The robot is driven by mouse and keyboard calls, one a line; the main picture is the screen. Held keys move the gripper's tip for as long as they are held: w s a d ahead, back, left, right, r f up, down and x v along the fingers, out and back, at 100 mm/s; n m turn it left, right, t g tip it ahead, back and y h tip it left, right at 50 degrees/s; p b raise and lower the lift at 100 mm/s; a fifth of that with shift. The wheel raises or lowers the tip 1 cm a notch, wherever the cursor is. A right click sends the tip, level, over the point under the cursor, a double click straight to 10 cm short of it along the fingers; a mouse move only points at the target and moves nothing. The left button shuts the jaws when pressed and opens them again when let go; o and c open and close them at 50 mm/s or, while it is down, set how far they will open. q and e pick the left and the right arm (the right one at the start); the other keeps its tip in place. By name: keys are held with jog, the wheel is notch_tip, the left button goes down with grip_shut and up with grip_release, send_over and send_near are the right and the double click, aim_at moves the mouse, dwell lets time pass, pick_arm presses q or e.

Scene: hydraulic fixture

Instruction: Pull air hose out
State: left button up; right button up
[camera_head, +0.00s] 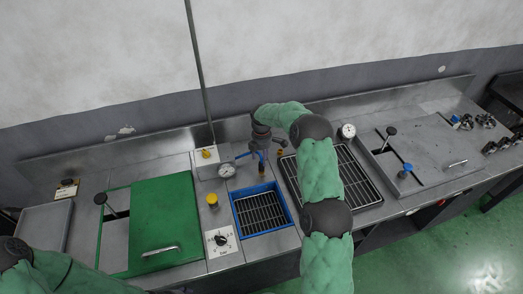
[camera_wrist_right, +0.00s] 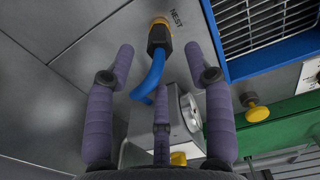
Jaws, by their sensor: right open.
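The blue air hose (camera_wrist_right: 152,78) runs into a dark connector (camera_wrist_right: 158,38) with an orange ring, seated at a port marked NEST in the right wrist view. In the head view the blue hose (camera_head: 250,150) shows just below my right gripper (camera_head: 263,146), and an orange fitting (camera_head: 262,172) sits above the blue-framed tray. In the wrist view my right gripper (camera_wrist_right: 158,62) is open, with purple fingers on either side of the hose and a third below. I see no finger closed on it. Only my left arm shows at the lower left; its gripper is out of view.
A gauge (camera_head: 227,170) stands left of the hose. The blue-framed grid tray (camera_head: 236,212) is in front, with a yellow knob (camera_head: 212,200) beside it. A green lid (camera_head: 165,222) lies left, a larger grated tray (camera_head: 374,188) right. A wall runs behind.

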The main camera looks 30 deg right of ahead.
aim_at(262, 167)
jog(key=shift+f, duration=2.95)
